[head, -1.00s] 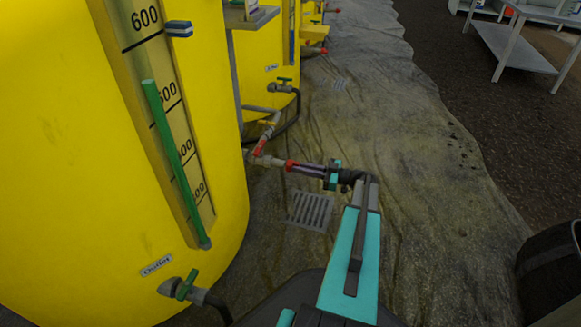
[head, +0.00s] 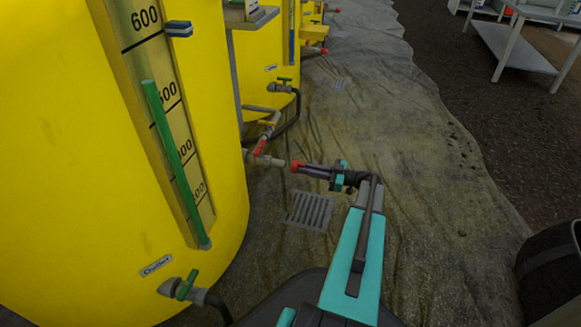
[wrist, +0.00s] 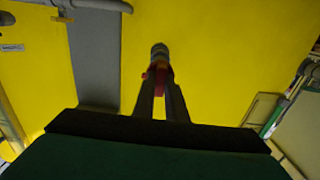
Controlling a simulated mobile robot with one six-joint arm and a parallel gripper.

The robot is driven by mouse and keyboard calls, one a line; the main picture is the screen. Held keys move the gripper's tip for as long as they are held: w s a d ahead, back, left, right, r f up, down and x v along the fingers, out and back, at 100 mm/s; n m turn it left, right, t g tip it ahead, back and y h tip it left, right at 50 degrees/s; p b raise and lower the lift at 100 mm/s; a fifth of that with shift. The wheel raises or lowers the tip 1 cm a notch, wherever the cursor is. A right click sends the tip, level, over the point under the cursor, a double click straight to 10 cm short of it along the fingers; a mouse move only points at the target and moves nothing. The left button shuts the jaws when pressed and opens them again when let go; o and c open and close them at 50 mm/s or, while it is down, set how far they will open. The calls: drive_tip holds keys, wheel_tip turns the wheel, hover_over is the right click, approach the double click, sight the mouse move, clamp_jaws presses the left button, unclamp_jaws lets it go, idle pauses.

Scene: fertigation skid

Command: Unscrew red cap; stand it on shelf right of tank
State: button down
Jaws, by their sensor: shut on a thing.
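My gripper (head: 304,168) is shut on the red cap (head: 296,167), low in front of the yellow tank (head: 60,170). In the head view the cap is a little apart from the grey pipe end (head: 276,162). In the wrist view the red cap (wrist: 162,76) shows between my fingertips, with the grey pipe end (wrist: 159,52) just beyond. The fingers partly hide the cap. A small grey shelf (head: 254,18) is at the tank's right side, at the top of the head view, with something standing on it.
A red-handled valve (head: 260,147) is on the pipe behind the open end. An outlet with a green tap (head: 187,285) is at the tank's lower front. A floor grate (head: 309,211) lies below my gripper. More yellow tanks stand behind. The floor to the right is mostly clear.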

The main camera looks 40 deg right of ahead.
drive_tip(key=shift+s+d, duration=0.1)
drive_tip(key=v, duration=0.3)
drive_tip(key=shift+s+d, duration=0.2)
drive_tip(key=shift+s, duration=0.15)
drive_tip(key=shift+r, duration=0.1)
idle(0.5)
